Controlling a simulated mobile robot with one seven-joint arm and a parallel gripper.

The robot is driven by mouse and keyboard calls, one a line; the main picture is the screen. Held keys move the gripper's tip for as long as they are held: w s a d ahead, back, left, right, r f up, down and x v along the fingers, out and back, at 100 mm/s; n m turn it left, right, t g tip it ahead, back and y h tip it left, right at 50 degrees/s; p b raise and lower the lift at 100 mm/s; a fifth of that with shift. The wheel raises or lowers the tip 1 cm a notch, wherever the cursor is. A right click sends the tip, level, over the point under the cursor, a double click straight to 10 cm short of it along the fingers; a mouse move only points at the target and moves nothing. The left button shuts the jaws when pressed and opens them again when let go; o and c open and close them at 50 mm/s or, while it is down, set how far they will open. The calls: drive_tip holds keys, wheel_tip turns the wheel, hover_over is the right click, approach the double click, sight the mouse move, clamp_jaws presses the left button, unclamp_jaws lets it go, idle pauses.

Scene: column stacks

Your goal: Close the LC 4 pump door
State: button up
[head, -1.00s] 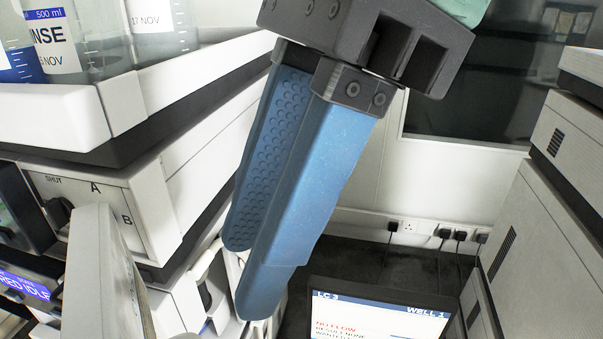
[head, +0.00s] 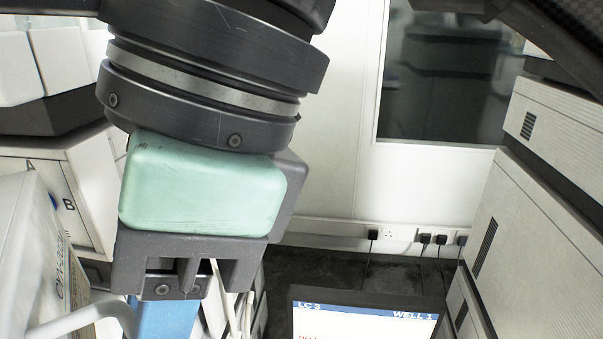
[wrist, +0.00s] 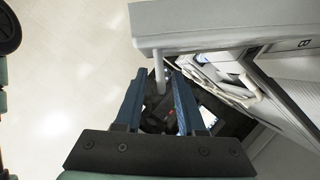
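The pump door (head: 32,255) is a pale grey panel at the lower left of the head view, swung out from its stack. Part of a printed label shows on it, but no LC number is readable. A pale bar handle (head: 85,316) curves out from it. In the wrist view the panel (wrist: 235,25) crosses the top and the handle (wrist: 159,75) hangs from it. My gripper (wrist: 161,72) is open, its blue fingers apart with the handle's end between or just beyond their tips; contact cannot be told. In the head view the fingertips are cut off below.
A monitor (head: 365,318) reading LC 3, WELL 1 stands at the bottom centre. Grey instrument cabinets (head: 535,215) line the right side. The stack with A and B ports (head: 85,185) stands behind the door.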

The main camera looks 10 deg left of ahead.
clamp_jaws()
idle(1.4)
